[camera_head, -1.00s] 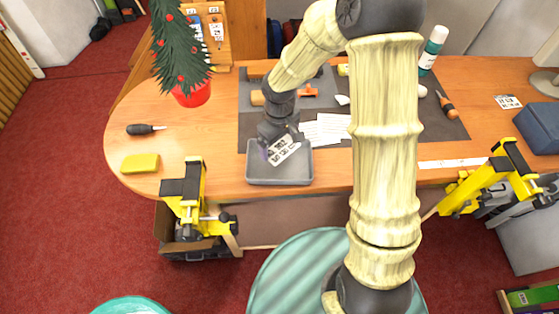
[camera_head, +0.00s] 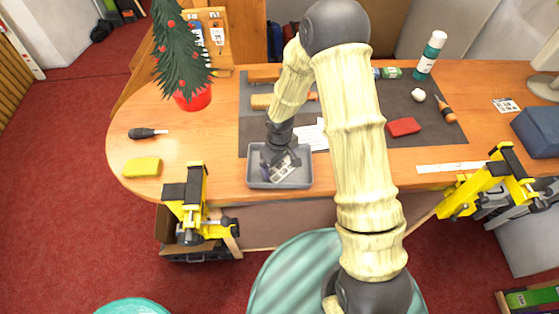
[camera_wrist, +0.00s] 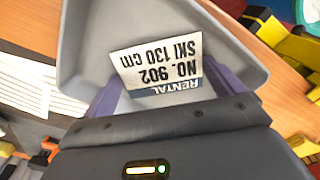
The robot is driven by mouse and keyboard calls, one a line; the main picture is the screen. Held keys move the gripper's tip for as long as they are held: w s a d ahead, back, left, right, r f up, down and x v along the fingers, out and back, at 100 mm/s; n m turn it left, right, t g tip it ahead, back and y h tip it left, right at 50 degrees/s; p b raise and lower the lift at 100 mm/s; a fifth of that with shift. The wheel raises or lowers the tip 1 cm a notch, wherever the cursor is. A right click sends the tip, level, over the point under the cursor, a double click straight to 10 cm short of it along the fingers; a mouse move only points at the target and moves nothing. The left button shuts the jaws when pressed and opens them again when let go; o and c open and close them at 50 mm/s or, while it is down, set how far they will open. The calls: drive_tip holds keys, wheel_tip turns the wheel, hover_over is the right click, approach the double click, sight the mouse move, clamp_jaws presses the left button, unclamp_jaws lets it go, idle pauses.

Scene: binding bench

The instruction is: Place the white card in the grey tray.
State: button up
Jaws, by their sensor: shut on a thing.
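In the head view the card (camera_head: 283,171) is tilted within the outline of the grey tray (camera_head: 263,185). The tray walls also surround it in the wrist view (camera_wrist: 228,38). My gripper (camera_head: 281,158) is low over the tray and shut on the card. Its dark fingers (camera_wrist: 163,98) reach to the card's edge in the wrist view. Whether the card touches the tray floor cannot be told.
White paper sheets (camera_head: 313,135) lie behind the tray on the dark mat (camera_head: 350,150). A red block (camera_head: 403,127) lies to the right. Yellow clamps (camera_head: 187,205) grip the front edge.

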sight(280, 167)
drive_tip(key=shift+f+b, duration=0.3)
drive_tip(key=o, duration=0.6)
drive_tip(key=shift+r, duration=0.1)
drive_tip(key=shift+r, duration=0.4)
wheel_tip(280, 167, up, 12)
drive_tip(key=b, duration=0.1)
drive_tip(key=shift+f+b, duration=0.2)
drive_tip(key=shift+b, duration=0.2)
